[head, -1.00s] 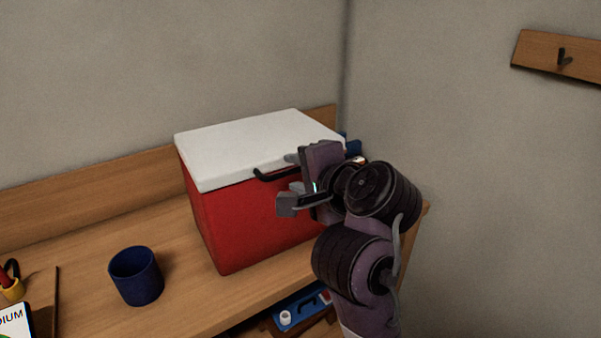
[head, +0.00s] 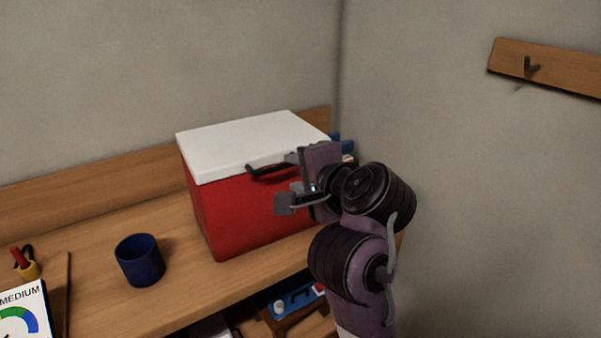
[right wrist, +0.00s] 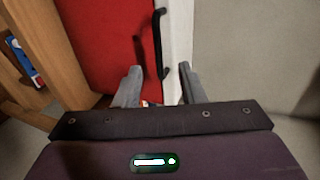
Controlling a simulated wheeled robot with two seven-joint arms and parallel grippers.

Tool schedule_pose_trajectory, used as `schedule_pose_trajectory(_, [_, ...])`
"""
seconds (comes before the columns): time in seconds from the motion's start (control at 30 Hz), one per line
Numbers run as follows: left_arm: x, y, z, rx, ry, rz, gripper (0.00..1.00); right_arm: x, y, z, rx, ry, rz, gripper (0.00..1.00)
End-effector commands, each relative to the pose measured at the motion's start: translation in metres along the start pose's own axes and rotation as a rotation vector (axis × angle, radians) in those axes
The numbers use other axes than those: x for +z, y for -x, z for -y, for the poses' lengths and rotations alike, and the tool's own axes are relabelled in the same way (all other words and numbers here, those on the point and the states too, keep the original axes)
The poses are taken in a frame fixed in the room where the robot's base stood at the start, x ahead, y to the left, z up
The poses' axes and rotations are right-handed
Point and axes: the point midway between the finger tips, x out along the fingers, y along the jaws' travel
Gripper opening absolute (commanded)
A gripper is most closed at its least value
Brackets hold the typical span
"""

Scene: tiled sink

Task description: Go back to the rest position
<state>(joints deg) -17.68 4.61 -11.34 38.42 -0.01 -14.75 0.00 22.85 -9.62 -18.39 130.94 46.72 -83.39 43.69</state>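My right gripper (head: 286,180) is in front of the right part of the red cooler (head: 235,215), near its black handle (head: 268,169). In the right wrist view its two fingers (right wrist: 158,82) stand apart with nothing between them, and the handle (right wrist: 159,45) lies ahead of the fingertips. The cooler's white lid (head: 250,143) is closed. My left gripper is in neither view.
The cooler stands on a wooden bench (head: 90,225) against the wall. A dark blue cup (head: 140,260) stands to its left. A card marked MEDIUM (head: 22,315) is at the lower left. A wooden rail with a hook (head: 560,72) is on the right wall.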

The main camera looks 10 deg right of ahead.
Motion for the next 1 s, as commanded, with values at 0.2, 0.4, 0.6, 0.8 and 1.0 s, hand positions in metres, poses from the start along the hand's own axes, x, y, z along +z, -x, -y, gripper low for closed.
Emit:
schedule_pose_trajectory(0.2, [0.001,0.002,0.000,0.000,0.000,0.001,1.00,0.001,-0.001,0.001,0.000,0.000,0.000,0.36])
schedule_pose_trajectory(0.4, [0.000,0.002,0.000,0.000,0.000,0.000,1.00,-0.001,-0.001,-0.003,0.010,0.012,-0.001,0.36])
schedule_pose_trajectory(0.6, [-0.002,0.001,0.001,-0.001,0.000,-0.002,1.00,-0.012,-0.007,-0.079,0.173,0.249,0.005,0.36])
schedule_pose_trajectory(0.8, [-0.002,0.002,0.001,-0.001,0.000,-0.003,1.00,-0.019,0.014,-0.207,0.457,0.705,0.132,0.36])
schedule_pose_trajectory(1.0, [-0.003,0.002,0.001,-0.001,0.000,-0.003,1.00,-0.016,0.050,-0.291,0.636,1.032,0.318,0.36])
